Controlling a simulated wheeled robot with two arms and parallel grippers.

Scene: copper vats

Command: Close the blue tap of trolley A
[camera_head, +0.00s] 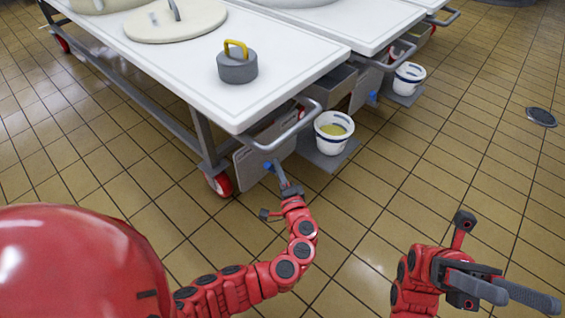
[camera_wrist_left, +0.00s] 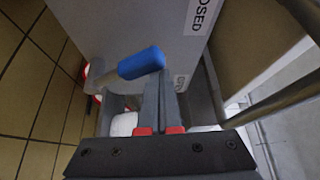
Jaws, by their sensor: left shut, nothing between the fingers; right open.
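The blue tap (camera_head: 268,166) is at the lower side of the nearest white-topped trolley (camera_head: 150,62), by a grey panel. I cannot read a trolley letter. In the left wrist view the blue tap handle (camera_wrist_left: 141,64) lies slanted, its rounded end beside my finger tips. My left gripper (camera_head: 280,173) is shut and empty; its tips (camera_wrist_left: 161,82) are just right of the handle and look close to it, but contact is unclear. The grey panel (camera_wrist_left: 135,22) carries a label (camera_wrist_left: 203,14) reading "OSED", cut off at the top. My right gripper (camera_head: 523,297) is open and empty, at lower right.
A white bucket (camera_head: 334,142) with yellow liquid stands on a low grey shelf right of the tap. The trolley's grey handle bar (camera_head: 290,132) juts out above my left gripper. A second trolley (camera_head: 345,22) with another bucket (camera_head: 408,78) is behind.

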